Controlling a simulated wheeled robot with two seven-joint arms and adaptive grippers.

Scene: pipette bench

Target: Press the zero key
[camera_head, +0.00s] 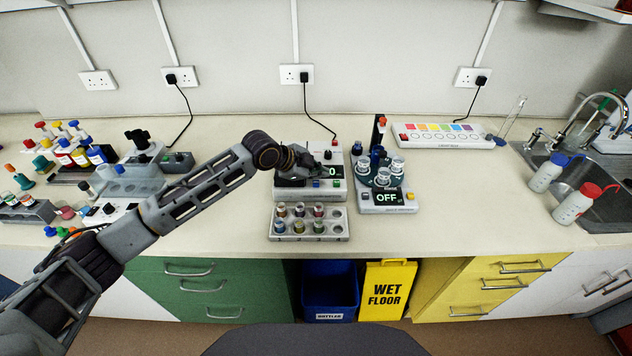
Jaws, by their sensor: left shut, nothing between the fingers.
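A pale bench balance (294,182) stands at the middle of the bench. Its dark display (333,171) shows a green digit that looks like 0, with any digits to its left hidden by my gripper. Small coloured keys (337,184) show on its front edge; their labels are too small to read, so I cannot tell which is the zero key. My left gripper (318,168) is shut and empty. It hangs over the balance and covers much of its top and part of the display; I cannot tell whether it touches. My right gripper is not in view.
A rack of small vials (331,228) stands directly in front of the balance. To its right is a device (388,202) with jars on it and a display reading OFF. Coloured bottles and racks crowd the left. Bare bench (470,215) lies between the OFF device and the sink (585,180).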

